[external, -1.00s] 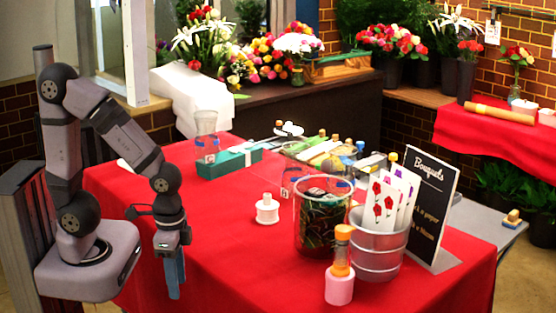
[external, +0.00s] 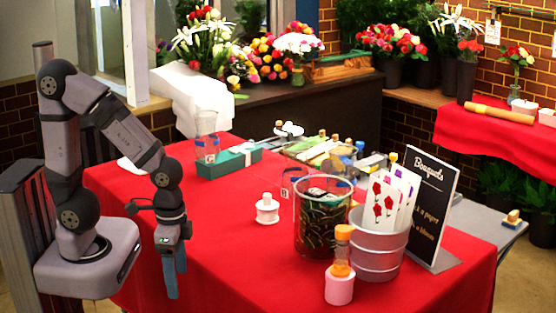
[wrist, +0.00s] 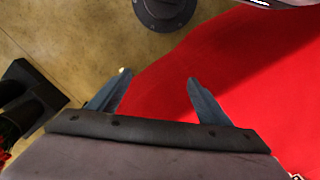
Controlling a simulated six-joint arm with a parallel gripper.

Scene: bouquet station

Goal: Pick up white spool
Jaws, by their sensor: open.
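The white spool (external: 267,209) stands upright on the red tablecloth, near the middle of the table in the external view. My gripper (external: 173,292) hangs pointing down at the table's left front edge, well to the left of the spool and apart from it. In the wrist view my gripper (wrist: 157,84) shows two blue fingers spread apart with nothing between them. The spool does not show in the wrist view.
A glass jar (external: 322,215), a metal bucket (external: 378,245) with cards and an orange-topped pink bottle (external: 340,284) stand right of the spool. A green box (external: 228,162) lies behind it. The cloth (external: 225,240) between gripper and spool is clear.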

